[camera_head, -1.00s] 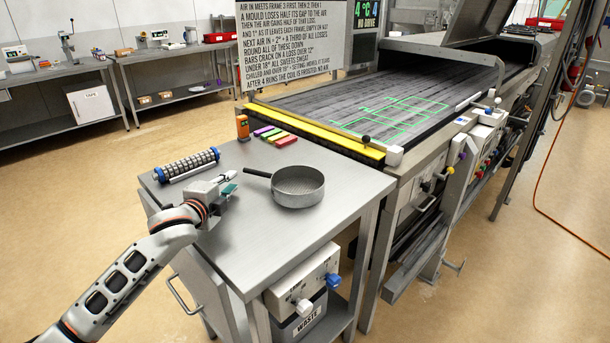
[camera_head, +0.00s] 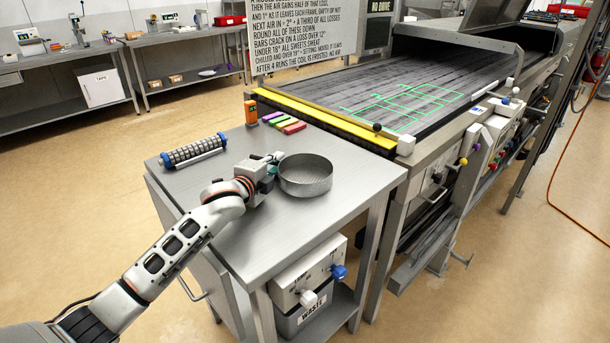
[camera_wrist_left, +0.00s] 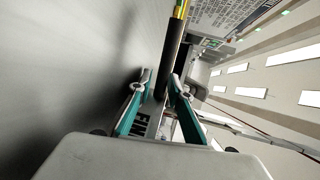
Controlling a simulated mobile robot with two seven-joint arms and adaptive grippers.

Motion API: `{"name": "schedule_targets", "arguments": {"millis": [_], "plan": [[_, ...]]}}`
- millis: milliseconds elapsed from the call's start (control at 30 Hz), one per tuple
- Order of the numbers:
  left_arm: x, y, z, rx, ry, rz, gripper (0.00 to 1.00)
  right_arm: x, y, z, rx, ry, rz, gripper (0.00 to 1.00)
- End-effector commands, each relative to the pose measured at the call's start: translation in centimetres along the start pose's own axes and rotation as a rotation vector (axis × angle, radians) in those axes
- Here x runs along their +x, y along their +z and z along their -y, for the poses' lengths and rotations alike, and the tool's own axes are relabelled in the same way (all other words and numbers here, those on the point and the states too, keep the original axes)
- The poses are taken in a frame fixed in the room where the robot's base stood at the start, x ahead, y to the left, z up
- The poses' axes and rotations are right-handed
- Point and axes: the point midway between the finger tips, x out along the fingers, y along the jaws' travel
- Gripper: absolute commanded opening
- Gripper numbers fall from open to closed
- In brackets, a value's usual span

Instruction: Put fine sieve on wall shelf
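The fine sieve (camera_head: 306,182), a round grey metal pan, sits on the steel side table (camera_head: 300,236). My left gripper (camera_head: 272,166) is at the sieve's handle side, low over the table, and hides the handle in the head view. In the left wrist view the dark handle (camera_wrist_left: 174,55) runs between the two teal-edged fingers of the left gripper (camera_wrist_left: 160,86). A small gap shows on the left side of the handle, so the fingers look open around it. A tag with partly hidden lettering shows between them. I cannot make out a wall shelf. My right gripper is out of view.
A ridged roller (camera_head: 194,151) lies at the table's back left. An orange device (camera_head: 251,112) and several coloured bars (camera_head: 283,122) are at the back. The conveyor (camera_head: 400,95) with its yellow edge (camera_head: 320,117) adjoins the right side. Benches (camera_head: 180,75) stand behind.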

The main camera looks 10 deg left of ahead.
Motion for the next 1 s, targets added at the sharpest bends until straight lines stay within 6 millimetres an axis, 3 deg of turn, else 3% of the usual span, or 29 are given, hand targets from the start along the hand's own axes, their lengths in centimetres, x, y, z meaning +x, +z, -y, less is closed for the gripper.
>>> {"name": "schedule_targets", "arguments": {"millis": [233, 333, 767, 1000], "plan": [[0.2, 0.0, 0.1, 0.000, -0.001, 0.000, 0.19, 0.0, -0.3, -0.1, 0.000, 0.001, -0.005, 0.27], [0.2, 0.0, 0.0, 0.000, -0.001, 0.000, 0.00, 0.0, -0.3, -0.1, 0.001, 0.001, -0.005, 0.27], [0.1, 0.0, 0.5, -0.001, -0.004, 0.000, 0.00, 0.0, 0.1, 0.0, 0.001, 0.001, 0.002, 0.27], [-0.3, 0.1, 2.8, -0.001, -0.006, 0.000, 0.00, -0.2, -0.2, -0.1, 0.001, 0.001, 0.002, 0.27]]}}
